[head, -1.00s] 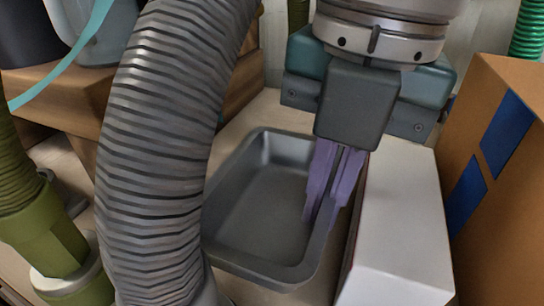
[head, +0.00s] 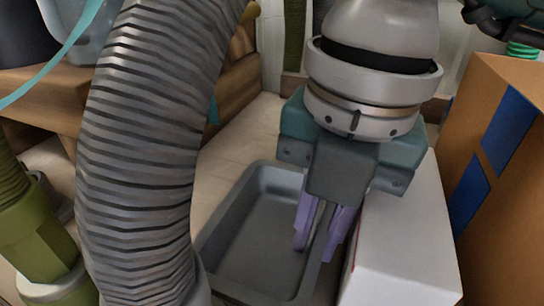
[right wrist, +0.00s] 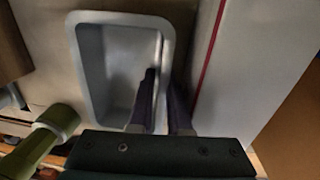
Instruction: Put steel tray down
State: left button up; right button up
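The grey steel tray (head: 228,212) is a shallow rectangular pan on the pale surface, left of a white box. It also shows in the right wrist view (right wrist: 88,60). My right gripper (head: 320,240) points down at the tray's right side. Its two purple fingers are spread, one inside the tray and one outside, with the right rim between them. The right wrist view shows the same fingers (right wrist: 165,100) straddling that rim. The tray's near left part is hidden behind a grey ribbed hose. My left gripper is not in view.
The white box (head: 405,240) stands close along the tray's right side. A brown carton (head: 510,190) with blue patches is farther right. The grey ribbed hose (head: 140,150) crosses in front at left. An olive pipe (head: 42,240) is at far left. Bare surface shows behind the tray.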

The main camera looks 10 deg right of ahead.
jog(key=shift+r, duration=0.5)
notch_tip(320, 180, up, 11)
jog(key=p, duration=0.3)
jog(key=shift+s+d+r, duration=0.15)
jog(key=shift+s+d, duration=0.15)
jog(key=shift+d, duration=0.15)
